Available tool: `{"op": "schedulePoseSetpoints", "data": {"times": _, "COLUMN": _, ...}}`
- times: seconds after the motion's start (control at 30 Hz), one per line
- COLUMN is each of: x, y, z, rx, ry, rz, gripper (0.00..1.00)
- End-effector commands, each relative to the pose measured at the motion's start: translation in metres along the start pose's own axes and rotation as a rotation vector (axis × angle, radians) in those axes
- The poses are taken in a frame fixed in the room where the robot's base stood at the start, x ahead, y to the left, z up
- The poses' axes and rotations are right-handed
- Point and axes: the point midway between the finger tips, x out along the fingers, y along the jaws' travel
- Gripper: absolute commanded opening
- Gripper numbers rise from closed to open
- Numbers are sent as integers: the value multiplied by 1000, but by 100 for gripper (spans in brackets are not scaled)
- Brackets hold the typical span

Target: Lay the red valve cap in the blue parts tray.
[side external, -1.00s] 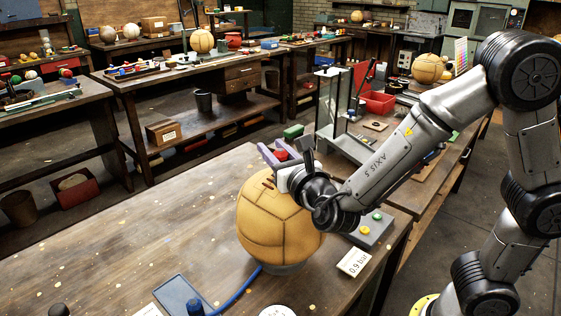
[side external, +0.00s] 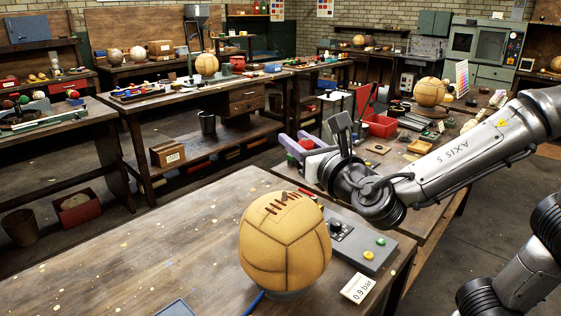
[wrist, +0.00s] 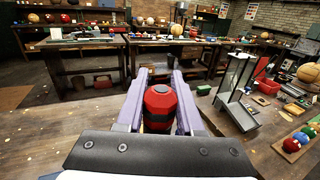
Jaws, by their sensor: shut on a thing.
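The red valve cap (wrist: 160,104), with dark bands, sits between the purple fingers of my gripper (wrist: 162,76) in the wrist view. My gripper (side external: 294,146) is shut on it and holds it in the air, above and behind the laced tan leather ball (side external: 285,243) in the side view. Only a little red of the cap (side external: 307,144) shows there. The blue parts tray (side external: 175,309) shows at the bottom edge of the side view, left of the ball and mostly cut off. It cannot be made out in the wrist view.
A grey box with knobs (side external: 362,246) and a "0.9 bar" card (side external: 360,287) lie right of the ball. A blue hose (side external: 254,303) runs at the ball's foot. The wooden bench top (side external: 160,240) left of the ball is clear.

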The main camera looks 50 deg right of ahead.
Motion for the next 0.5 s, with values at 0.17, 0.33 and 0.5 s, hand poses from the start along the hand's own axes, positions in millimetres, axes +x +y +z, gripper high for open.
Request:
{"op": "schedulePoseSetpoints", "data": {"times": 0.17, "x": -42, "y": -20, "z": 24, "rx": 7, "ry": -2, "rz": 9, "gripper": 0}}
{"op": "schedulePoseSetpoints", "data": {"times": 0.33, "x": -66, "y": -34, "z": 35, "rx": 2, "ry": 2, "rz": 7, "gripper": 0}}
{"op": "schedulePoseSetpoints", "data": {"times": 0.5, "x": -78, "y": -40, "z": 42, "rx": 0, "ry": 0, "rz": 4, "gripper": 0}}
